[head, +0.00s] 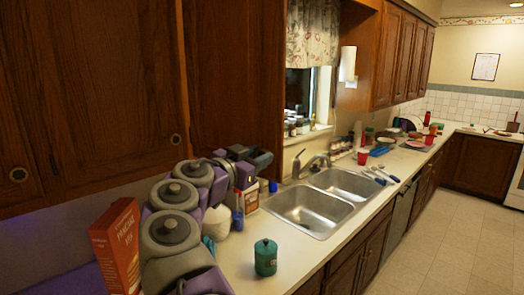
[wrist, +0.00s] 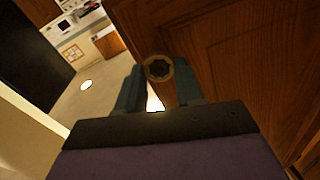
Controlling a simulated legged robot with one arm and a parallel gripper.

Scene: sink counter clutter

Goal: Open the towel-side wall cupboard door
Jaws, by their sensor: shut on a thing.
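A brown wooden wall cupboard door (head: 232,75) fills the upper middle of the head view. In the wrist view a brown door (wrist: 245,60) carries a round dark knob (wrist: 158,68). My gripper (wrist: 160,84) has its two teal fingers on either side of that knob and is shut on it. In the head view my gripper (head: 256,160) is at the lower part of this door, and my arm hides some of its lower edge. I cannot tell how far the door stands ajar. A paper towel roll (head: 347,63) hangs right of the window.
Another cupboard door (head: 85,90) with round knobs is at left. A red pancake box (head: 118,248) stands below it beside my arm. A teal canister (head: 265,257) stands on the counter before the double sink (head: 308,210). Open floor (head: 440,235) lies at right.

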